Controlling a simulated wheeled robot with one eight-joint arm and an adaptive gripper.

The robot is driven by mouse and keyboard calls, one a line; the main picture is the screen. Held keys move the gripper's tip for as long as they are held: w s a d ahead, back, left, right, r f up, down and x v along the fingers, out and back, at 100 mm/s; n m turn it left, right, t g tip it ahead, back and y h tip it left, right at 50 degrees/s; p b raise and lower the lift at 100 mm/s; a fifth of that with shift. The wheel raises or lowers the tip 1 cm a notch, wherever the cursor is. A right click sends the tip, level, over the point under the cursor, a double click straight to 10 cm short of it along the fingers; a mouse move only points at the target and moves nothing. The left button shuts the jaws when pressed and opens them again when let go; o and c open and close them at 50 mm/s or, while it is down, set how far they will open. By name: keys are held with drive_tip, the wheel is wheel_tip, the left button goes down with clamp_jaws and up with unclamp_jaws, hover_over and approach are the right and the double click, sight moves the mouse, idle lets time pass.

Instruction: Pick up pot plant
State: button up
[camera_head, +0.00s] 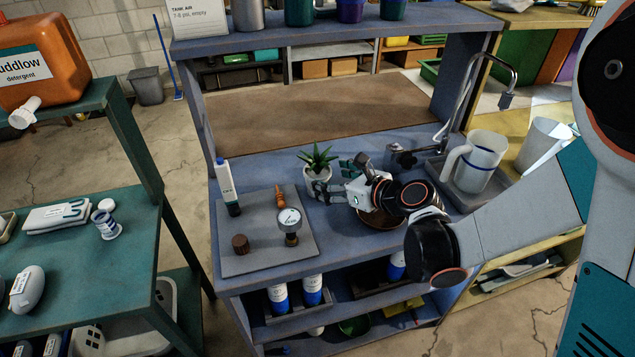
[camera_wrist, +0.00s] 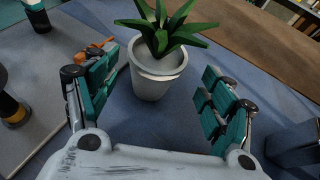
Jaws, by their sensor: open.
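The pot plant is a small white pot with spiky green leaves; the pot (camera_head: 318,183) stands upright on the blue bench, left of my gripper in the head view. In the wrist view the pot (camera_wrist: 154,76) is at the upper middle, just beyond and between the fingertips. My gripper (camera_head: 336,178) has teal finger pads and is open. In the wrist view, my gripper (camera_wrist: 160,88) has one finger on each side of the pot, with gaps on both sides. A brown dish (camera_head: 376,214) is partly hidden under my gripper.
A grey board (camera_head: 262,248) left of the pot holds a gauge (camera_head: 289,222), an orange tool (camera_head: 281,197) and a bottle (camera_head: 227,184). A white jug (camera_head: 478,162) and tap (camera_head: 480,80) stand right. The bench behind the pot is clear.

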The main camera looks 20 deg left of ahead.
sight(318, 176)
drive_tip(key=shift+s+b+x, duration=0.2)
drive_tip(key=shift+b+x, duration=0.95)
drive_tip(key=shift+x, duration=1.55)
drive_tip(key=shift+a, duration=0.1)
drive_tip(key=shift+c, duration=0.6)
drive_tip(key=c, duration=1.1)
